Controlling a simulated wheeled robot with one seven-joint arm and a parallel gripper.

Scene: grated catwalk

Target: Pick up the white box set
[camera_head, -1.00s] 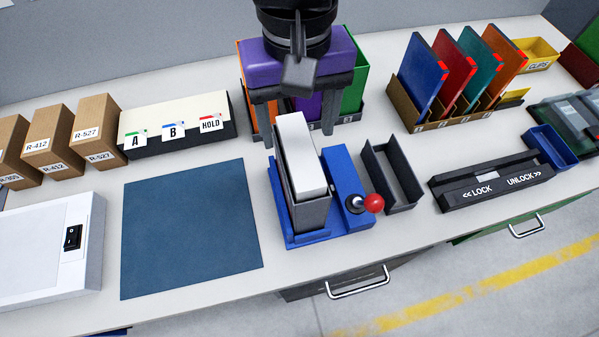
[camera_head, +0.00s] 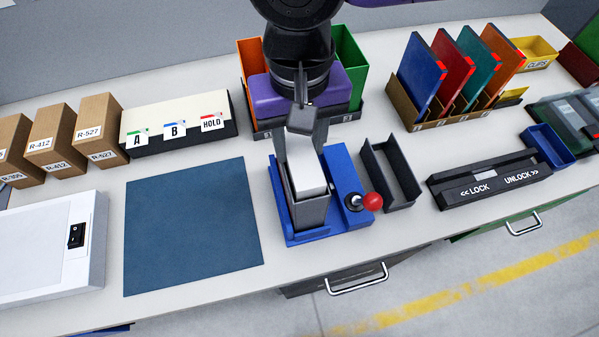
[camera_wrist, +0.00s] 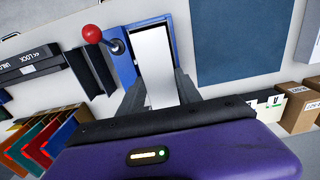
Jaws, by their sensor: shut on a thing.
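The white box set (camera_head: 308,177) stands upright in a grey open-topped holder (camera_head: 311,212) on a blue fixture (camera_head: 345,180) with a red-knobbed lever. Its top sticks up above the holder. My gripper (camera_head: 302,160) has come down over it from the far side and is shut on it. In the wrist view the white box set (camera_wrist: 154,62) lies between the two dark fingers (camera_wrist: 158,90), which touch its sides. Its lower part is hidden inside the holder.
A red ball knob (camera_head: 373,202) stands close to the right of the holder. A dark empty tray (camera_head: 391,175) lies further right. A blue mat (camera_head: 192,226) is clear on the left. Coloured bins (camera_head: 349,65) stand behind my gripper.

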